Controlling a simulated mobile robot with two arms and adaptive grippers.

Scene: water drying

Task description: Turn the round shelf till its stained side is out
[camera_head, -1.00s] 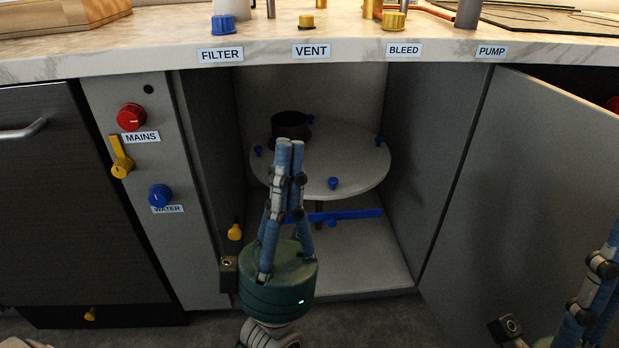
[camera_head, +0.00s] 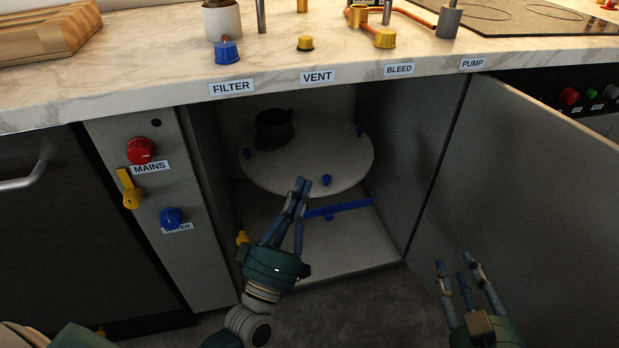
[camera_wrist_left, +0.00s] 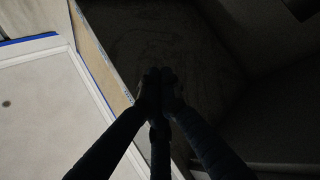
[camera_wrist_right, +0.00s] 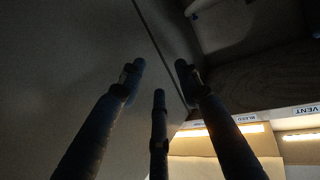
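The round shelf (camera_head: 285,178) is a pale disc inside the open cabinet under the counter. Small blue knobs (camera_head: 326,180) stand near its rim, and a dark pot (camera_head: 273,130) stands at its back left. I cannot make out a stain on the part that shows. My left gripper (camera_head: 302,184) is in front of the shelf with its fingers together and nothing seen between them; its tips overlap the shelf's front edge in the picture, and contact cannot be told. My right gripper (camera_head: 459,267) is open and empty, in front of the open door.
The cabinet door (camera_head: 510,180) stands open at the right. A blue bar (camera_head: 345,208) lies below the shelf. A red knob (camera_head: 141,150), yellow handle (camera_head: 131,188) and blue knob (camera_head: 172,217) are on the left panel. The counter edge (camera_head: 150,110) runs above the opening.

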